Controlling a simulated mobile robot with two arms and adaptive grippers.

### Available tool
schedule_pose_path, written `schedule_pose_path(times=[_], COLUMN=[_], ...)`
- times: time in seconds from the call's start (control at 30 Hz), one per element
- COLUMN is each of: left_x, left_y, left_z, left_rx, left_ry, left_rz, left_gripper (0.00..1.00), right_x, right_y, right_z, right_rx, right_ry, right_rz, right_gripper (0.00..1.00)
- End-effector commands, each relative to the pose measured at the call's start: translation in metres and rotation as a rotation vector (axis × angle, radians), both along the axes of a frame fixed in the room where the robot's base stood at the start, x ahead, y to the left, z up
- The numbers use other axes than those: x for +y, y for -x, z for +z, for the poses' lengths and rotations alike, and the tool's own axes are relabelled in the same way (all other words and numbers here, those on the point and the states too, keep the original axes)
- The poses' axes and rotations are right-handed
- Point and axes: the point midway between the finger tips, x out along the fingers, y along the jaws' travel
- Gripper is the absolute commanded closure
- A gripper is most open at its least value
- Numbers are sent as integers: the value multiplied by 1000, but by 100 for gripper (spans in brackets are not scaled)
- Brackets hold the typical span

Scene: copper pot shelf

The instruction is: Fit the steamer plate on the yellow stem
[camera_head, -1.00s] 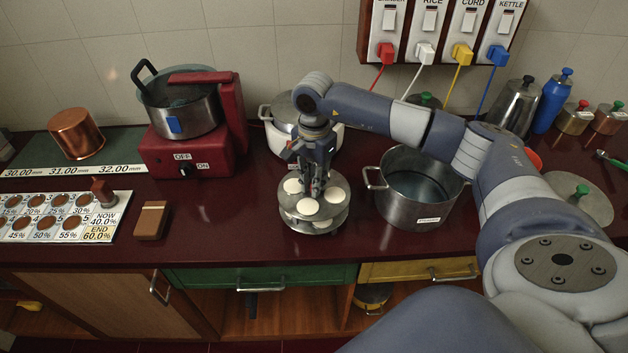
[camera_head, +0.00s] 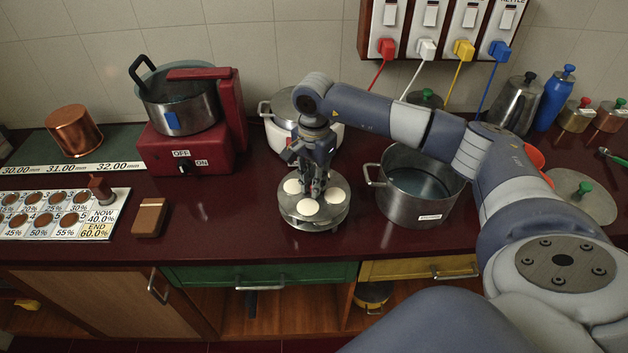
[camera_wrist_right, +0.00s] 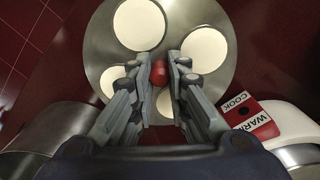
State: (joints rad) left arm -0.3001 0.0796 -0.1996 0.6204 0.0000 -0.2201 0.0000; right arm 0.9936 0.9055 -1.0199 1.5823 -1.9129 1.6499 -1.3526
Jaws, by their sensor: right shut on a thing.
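The steamer plate (camera_head: 333,206) is a round metal disc carrying several white rounds, and it looks about level. It also shows in the wrist view (camera_wrist_right: 205,85), with a red knob (camera_wrist_right: 159,73) at its middle. My right gripper (camera_head: 317,192) comes down over the plate's middle from above; in the wrist view its fingertips (camera_wrist_right: 160,68) are shut on the red knob. Another metal layer (camera_head: 312,226) shows closely below the plate's rim. The yellow stem is hidden, and I cannot tell whether the plate touches the layer below. My left gripper is not in view.
A steel pot (camera_head: 415,212) stands close on the right, and a white cooker (camera_head: 278,138) stands behind. A red stove (camera_head: 188,150) with a pot is at the left. The counter is clear between the plate and the brown block (camera_head: 150,217).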

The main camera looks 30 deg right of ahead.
Motion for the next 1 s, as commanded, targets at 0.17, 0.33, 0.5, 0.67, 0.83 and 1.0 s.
schedule_pose_path(times=[0.17,0.33,0.5,0.67,0.83,1.0], left_x=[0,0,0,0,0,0], left_y=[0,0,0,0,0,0], left_z=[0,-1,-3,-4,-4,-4], left_rx=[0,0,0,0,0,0], left_ry=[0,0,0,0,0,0], left_rz=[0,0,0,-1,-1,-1], left_gripper=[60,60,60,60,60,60], right_x=[0,0,0,0,0,0], right_y=[0,0,0,0,0,0], right_z=[1,0,-3,-3,-3,-4], right_rx=[-1,-1,-1,-1,-1,0], right_ry=[0,0,0,0,0,0], right_rz=[0,0,0,0,0,0], right_gripper=[100,100,100,78,61,61])
